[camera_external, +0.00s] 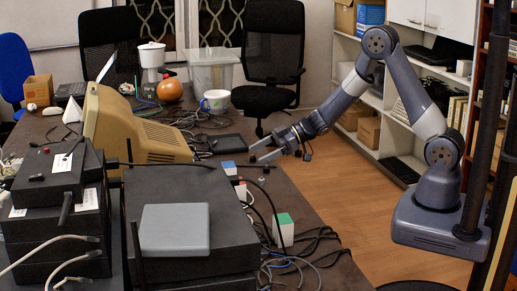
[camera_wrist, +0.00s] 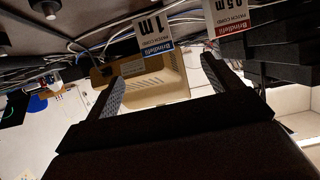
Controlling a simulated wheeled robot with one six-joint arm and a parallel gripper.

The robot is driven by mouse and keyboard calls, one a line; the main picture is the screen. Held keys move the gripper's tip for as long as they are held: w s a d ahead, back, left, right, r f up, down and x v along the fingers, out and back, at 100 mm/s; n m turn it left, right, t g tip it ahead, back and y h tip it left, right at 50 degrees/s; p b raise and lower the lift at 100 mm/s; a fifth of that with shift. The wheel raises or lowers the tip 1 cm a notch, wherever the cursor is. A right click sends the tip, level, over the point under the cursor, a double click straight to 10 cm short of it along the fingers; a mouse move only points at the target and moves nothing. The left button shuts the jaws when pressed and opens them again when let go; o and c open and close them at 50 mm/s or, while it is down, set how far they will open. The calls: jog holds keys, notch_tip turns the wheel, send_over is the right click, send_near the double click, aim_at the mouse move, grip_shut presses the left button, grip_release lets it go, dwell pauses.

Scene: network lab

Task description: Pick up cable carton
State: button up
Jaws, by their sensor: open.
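Several small white cartons stand along the table's right edge in the external view: one with a blue top (camera_external: 229,168), one with red on it (camera_external: 241,191), and one with a green top (camera_external: 283,229). My gripper (camera_external: 253,154) is open and empty above the edge, up and right of the blue-topped carton and apart from it. In the wrist view, my open fingers (camera_wrist: 163,70) show below a carton marked 1 m with a blue band (camera_wrist: 152,36) and one marked 0.5 m with a red band (camera_wrist: 228,17). I cannot tell which carton is meant.
A beige monitor (camera_external: 128,128) stands left of the cartons. A stack of dark network devices (camera_external: 185,190) fills the table's near part. Loose cables (camera_external: 300,258) lie around the green-topped carton. Open wooden floor (camera_external: 340,190) lies right of the table, before a white shelf (camera_external: 346,48).

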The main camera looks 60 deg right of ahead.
jog(key=shift+c, duration=1)
